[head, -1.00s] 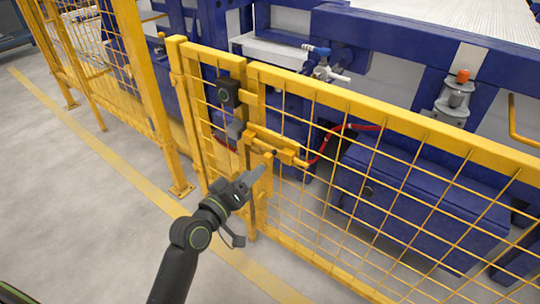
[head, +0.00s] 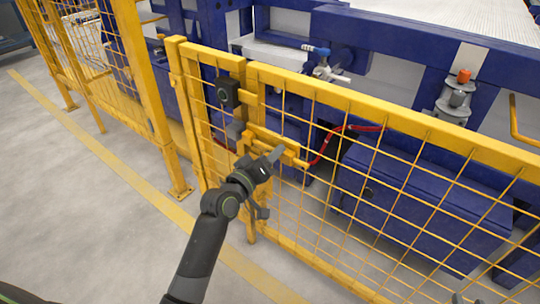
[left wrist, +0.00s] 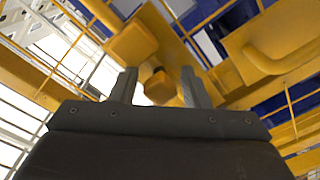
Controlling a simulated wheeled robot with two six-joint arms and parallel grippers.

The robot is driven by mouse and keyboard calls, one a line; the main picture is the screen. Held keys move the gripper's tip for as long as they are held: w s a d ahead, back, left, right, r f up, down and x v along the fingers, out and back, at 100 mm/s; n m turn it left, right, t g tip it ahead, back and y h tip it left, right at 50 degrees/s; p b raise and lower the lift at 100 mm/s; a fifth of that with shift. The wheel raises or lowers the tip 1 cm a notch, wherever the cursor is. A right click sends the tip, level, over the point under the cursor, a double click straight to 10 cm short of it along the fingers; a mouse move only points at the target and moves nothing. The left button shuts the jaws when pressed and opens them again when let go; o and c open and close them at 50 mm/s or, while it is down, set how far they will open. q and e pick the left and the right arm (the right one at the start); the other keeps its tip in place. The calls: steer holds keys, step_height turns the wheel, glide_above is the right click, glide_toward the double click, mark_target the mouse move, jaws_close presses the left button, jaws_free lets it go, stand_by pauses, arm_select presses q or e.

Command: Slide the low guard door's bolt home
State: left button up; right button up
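The low guard door (head: 390,120) is a yellow mesh panel, upright in the head view. Its yellow bolt assembly (head: 287,150) sits near the door's left edge, partly hidden by my left gripper (head: 272,157). In the left wrist view, the two fingers of my left gripper (left wrist: 158,80) stand apart. A yellow piece with a dark end (left wrist: 157,88), likely the bolt's handle, shows between or just beyond them; I cannot tell whether they touch it. A small grey tip at the head view's bottom edge appears to be my right gripper (head: 459,298).
A dark latch box (head: 228,93) is fixed above the bolt on the yellow frame. A tall yellow fence (head: 140,80) stands to the left. Blue machinery (head: 410,195) and a red hose (head: 325,145) lie behind the mesh. Grey floor (head: 90,210) is free in front.

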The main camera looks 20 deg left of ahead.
mark_target(255, 142)
arm_select(q)
jaws_close()
steer(key=shift+w+a, duration=0.3)
steer(key=shift+a, duration=0.45)
steer(key=shift+w+a, duration=0.25)
steer(key=shift+a, duration=0.45)
steer(key=shift+w+a, duration=0.2)
steer(key=shift+a, duration=0.35)
steer(key=shift+w+a, duration=0.2)
steer(key=shift+a, duration=0.35)
steer(key=shift+w+a, duration=0.1)
steer(key=shift+a, duration=0.15)
steer(key=shift+r, duration=0.2)
arm_select(e)
steer(key=shift+d+r, duration=0.1)
steer(key=shift+r, duration=0.1)
arm_select(q)
steer(key=shift+o, duration=0.7)
jaws_free()
steer(key=shift+o, duration=0.2)
steer(key=shift+a+f, duration=0.1)
steer(key=shift+a, duration=0.05)
arm_select(e)
steer(key=shift+w, duration=0.15)
